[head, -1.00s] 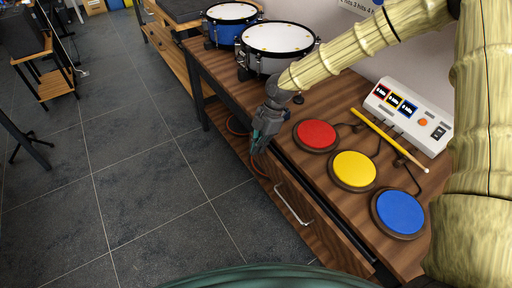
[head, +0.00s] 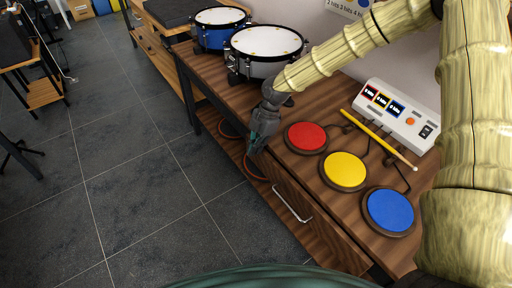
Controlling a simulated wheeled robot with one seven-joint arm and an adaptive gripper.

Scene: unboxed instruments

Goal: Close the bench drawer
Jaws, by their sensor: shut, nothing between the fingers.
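The bench drawer (head: 286,191) is in the wooden bench's front, below the coloured pads. Its front has a pale bar handle (head: 292,203). The drawer front looks flush or nearly flush with the bench edge; no clear gap shows along its top. My gripper (head: 253,149) points down at the far end of the drawer front, just outside the bench edge. It is shut and empty. I cannot tell whether its fingers touch the drawer front.
The bench top (head: 222,98) holds a red pad (head: 306,138), a yellow pad (head: 344,171), a blue pad (head: 389,211), a drumstick (head: 380,138), a white control box (head: 398,115) and drums (head: 267,43). The tiled floor (head: 140,200) beside the bench is clear.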

